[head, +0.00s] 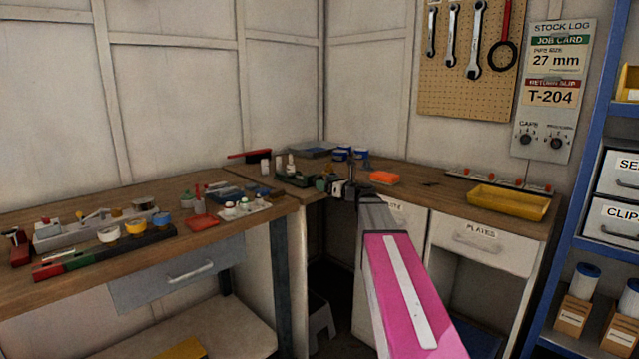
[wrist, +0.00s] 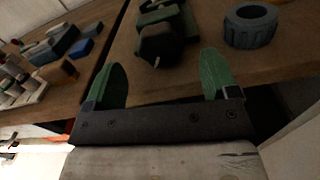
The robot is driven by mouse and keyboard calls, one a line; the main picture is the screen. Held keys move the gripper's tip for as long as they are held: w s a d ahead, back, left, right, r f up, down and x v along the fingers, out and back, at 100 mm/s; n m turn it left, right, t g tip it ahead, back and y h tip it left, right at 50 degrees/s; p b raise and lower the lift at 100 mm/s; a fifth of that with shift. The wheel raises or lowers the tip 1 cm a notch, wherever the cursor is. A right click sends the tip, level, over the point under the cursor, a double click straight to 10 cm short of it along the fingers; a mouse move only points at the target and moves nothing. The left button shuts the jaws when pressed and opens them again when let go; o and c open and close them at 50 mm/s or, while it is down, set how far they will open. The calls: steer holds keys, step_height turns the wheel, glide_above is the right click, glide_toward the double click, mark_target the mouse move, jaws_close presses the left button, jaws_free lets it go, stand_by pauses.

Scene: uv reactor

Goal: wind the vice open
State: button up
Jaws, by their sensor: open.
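The vice (head: 297,178) is a small dark green body on the corner of the bench, in the middle of the head view. In the wrist view the vice (wrist: 163,35) is at the top centre, with a dark rounded end towards me. My gripper (wrist: 163,82) is open and empty, its two green fingers apart. The vice lies beyond the fingertips, between their lines, and looks clear of them. In the head view my gripper (head: 342,188) is small and dark beside the vice, partly hidden by my arm. The vice's handle cannot be made out clearly.
A dark ribbed ring (wrist: 250,25) stands right of the vice, close to my right finger. The left bench (head: 100,212) holds several small pots and tools. The right bench carries an orange block (head: 385,178) and a yellow tray (head: 508,202).

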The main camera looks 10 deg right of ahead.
steer(key=shift+x, duration=2.5)
steer(key=c, duration=0.9)
